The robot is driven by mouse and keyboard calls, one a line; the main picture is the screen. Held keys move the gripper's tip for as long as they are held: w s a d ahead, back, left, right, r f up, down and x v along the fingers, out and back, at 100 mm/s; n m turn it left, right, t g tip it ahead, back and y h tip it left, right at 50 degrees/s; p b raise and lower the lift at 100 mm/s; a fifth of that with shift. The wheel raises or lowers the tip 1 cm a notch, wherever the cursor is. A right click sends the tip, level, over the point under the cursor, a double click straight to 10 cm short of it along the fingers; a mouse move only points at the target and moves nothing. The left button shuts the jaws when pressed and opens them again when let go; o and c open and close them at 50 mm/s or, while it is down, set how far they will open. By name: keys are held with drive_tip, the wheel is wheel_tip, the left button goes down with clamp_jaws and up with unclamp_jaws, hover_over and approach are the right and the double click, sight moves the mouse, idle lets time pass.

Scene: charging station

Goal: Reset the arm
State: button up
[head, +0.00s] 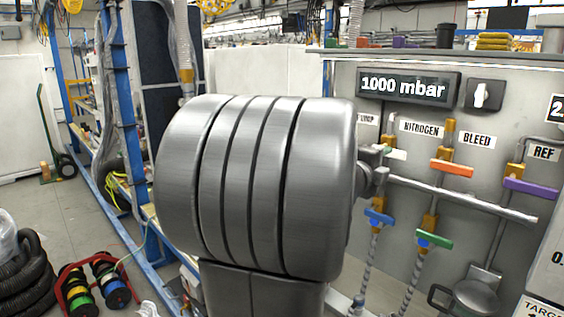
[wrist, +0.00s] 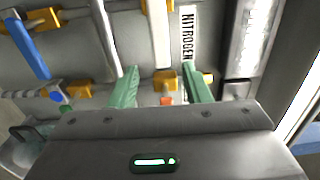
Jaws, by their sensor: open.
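My gripper (wrist: 160,70) shows in the wrist view with its two pale green fingers spread apart. The jaws are open, and no object is gripped between them. The grey panel shows through the gap, and the NITROGEN label (wrist: 187,35) is close to the right fingertip. In the head view my large grey arm link fills the middle and hides most of what is behind it. I cannot make out my gripper clearly there.
The valve panel (head: 349,80) stands at the right with a 1000 mbar display (head: 408,87). It has an orange handle (head: 451,168), a purple handle (head: 530,188) and a green handle (head: 434,239). Cable reels (head: 112,284) and a black hose (head: 22,262) lie on the floor at left.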

sight(396, 151)
drive_tip(key=x, duration=1)
drive_tip(key=shift+d+p, duration=0.1)
drive_tip(key=shift+p, duration=0.25)
drive_tip(key=shift+r, duration=0.1)
drive_tip(key=v, duration=1.4)
drive_tip(key=x, duration=1.4)
drive_tip(key=shift+r+p, duration=0.2)
drive_tip(key=shift+p, duration=0.15)
drive_tip(key=shift+r+n+p, duration=0.35)
drive_tip(key=shift+n+p, duration=0.2)
drive_tip(key=shift+n, duration=0.35)
drive_tip(key=shift+f, duration=0.1)
